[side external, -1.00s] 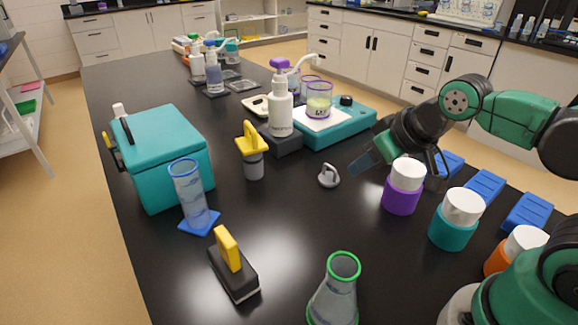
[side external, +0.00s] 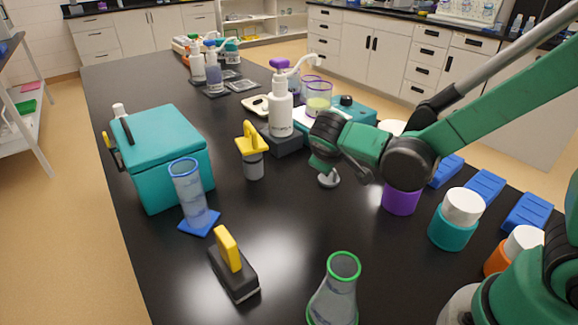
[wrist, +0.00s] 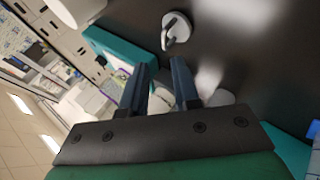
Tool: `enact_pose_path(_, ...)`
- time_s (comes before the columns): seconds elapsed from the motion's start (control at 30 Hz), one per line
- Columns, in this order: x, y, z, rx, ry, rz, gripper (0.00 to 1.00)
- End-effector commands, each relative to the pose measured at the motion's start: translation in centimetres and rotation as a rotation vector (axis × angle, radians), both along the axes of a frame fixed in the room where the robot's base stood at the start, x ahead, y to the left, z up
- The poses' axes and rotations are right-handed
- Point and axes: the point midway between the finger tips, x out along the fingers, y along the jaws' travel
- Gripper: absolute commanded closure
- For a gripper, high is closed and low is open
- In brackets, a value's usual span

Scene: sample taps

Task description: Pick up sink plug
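The sink plug (side external: 328,180) is a small pale grey disc with a raised loop handle. It sits on the black bench top, partly covered from above by my gripper in the side view. In the wrist view the sink plug (wrist: 175,33) lies beyond the fingertips, near the top centre, with its handle in plain view. My gripper (wrist: 161,66) is open, its two dark fingers apart with nothing held between them. In the side view my gripper's hand is over and close to the plug; its fingertips cannot be made out there.
A purple jar (side external: 401,199) stands right of the plug, under my arm. A white pump bottle (side external: 281,112) and a teal scale (side external: 357,112) stand behind. A flask (side external: 335,295) stands in front. The bench between is clear.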

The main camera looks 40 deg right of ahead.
Motion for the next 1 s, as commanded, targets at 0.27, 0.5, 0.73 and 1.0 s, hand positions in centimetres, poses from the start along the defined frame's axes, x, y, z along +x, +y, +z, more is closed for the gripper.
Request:
enact_pose_path(0.27,1.5,0.6,-3.1,-0.247,-0.030,-0.025,0.74)
enact_pose_path(0.5,2.0,-0.1,-4.1,-0.296,-0.041,-0.038,0.74)
enact_pose_path(0.73,3.4,-2.6,-5.8,-0.295,-0.040,-0.038,0.74)
enact_pose_path(1.0,4.0,-3.5,-6.5,-0.294,-0.041,-0.034,0.74)
